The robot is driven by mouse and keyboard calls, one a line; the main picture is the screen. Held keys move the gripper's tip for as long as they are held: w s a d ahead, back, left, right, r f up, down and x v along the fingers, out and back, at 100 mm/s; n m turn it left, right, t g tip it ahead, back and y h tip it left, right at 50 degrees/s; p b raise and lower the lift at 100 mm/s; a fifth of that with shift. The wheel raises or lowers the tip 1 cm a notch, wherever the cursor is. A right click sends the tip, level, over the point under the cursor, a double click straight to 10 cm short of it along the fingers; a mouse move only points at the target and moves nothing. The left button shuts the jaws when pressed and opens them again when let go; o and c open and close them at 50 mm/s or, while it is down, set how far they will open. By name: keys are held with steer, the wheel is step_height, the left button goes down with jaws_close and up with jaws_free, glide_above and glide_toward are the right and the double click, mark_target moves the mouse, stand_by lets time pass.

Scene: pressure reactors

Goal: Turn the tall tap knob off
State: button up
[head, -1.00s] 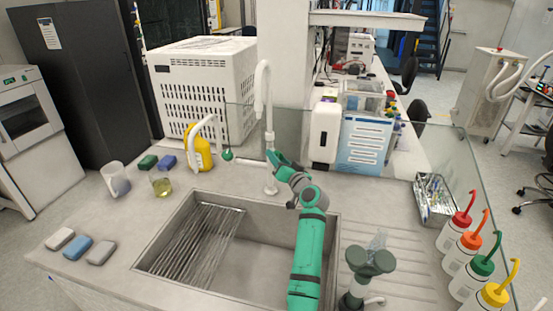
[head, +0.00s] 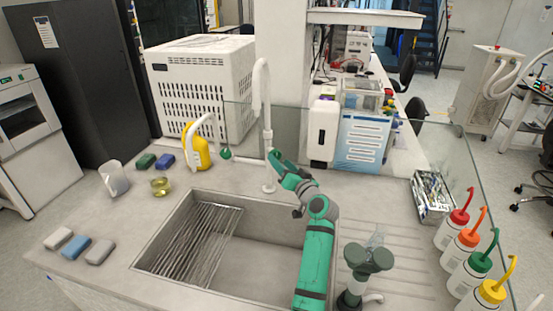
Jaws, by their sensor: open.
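The tall tap (head: 262,90) is a white gooseneck on a column behind the sink. A thin white side bar runs left from the column toward a small round green knob (head: 226,154).
The sink (head: 260,262) lies in front of the tap. A yellow bottle (head: 198,152) stands left of the tap and a white dispenser (head: 322,130) right of it. A dark green fixture (head: 365,262) stands right of my arm. Several wash bottles (head: 462,250) line the right edge.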

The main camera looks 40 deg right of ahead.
steer(key=s, duration=0.3)
steer(key=s+a, duration=0.1)
steer(key=s, duration=0.1)
steer(key=shift+s, duration=0.3)
